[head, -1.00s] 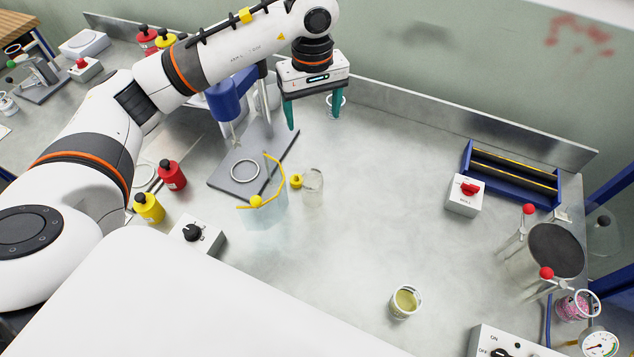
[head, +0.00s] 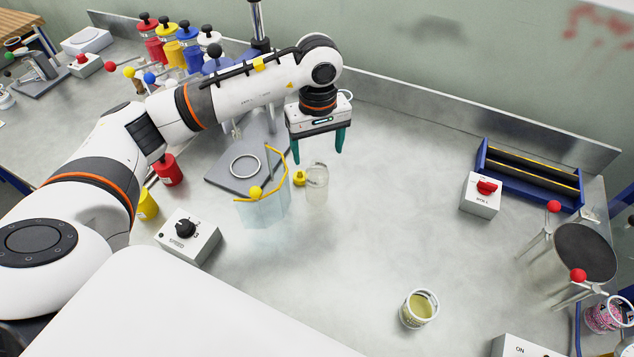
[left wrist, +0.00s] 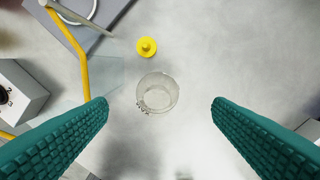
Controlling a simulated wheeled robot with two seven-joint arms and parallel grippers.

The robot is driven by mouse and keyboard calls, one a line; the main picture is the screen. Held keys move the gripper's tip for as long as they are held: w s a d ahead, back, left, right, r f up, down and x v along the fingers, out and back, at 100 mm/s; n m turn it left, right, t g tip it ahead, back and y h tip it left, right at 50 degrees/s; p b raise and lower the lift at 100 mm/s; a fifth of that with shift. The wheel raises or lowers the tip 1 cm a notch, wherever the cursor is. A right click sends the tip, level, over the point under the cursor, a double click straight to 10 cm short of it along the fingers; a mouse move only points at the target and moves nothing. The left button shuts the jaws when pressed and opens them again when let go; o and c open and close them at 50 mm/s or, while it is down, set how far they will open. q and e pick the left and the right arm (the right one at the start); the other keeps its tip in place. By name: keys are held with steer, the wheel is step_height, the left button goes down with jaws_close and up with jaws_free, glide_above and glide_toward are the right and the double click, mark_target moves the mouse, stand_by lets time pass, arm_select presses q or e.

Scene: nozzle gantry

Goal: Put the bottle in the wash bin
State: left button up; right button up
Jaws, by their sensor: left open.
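A clear, see-through bottle (head: 317,190) stands on the metal bench, right of a pale see-through bin (head: 262,210) with a yellow bar along its top, which seems to be the wash bin. My left gripper (head: 318,150) is open, its green fingers pointing down above the bottle. In the left wrist view the bottle (left wrist: 157,92) lies between the two spread fingers (left wrist: 160,108), apart from both. The bin's yellow bar (left wrist: 78,50) is at the left there. My right gripper is not in view.
A small yellow piece (head: 300,178) sits close beside the bottle. A grey plate with a ring (head: 245,167) lies behind the bin. A control box (head: 187,237) stands in front left. A cup of yellowish liquid (head: 419,308) is front right. The bench middle is clear.

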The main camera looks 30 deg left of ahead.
mark_target(317, 173)
arm_select(q)
step_height(317, 173, down, 3)
steer(key=shift+r+p, duration=0.1)
steer(key=shift+p, duration=0.2)
steer(key=shift+s+f+p, duration=0.1)
steer(key=shift+f+p, duration=0.15)
steer(key=shift+p, duration=0.05)
step_height(317, 173, down, 4)
steer(key=shift+s+r+p, duration=0.15)
steer(key=shift+p, duration=0.7)
steer(key=shift+f, duration=0.5)
steer(key=c, duration=1.1)
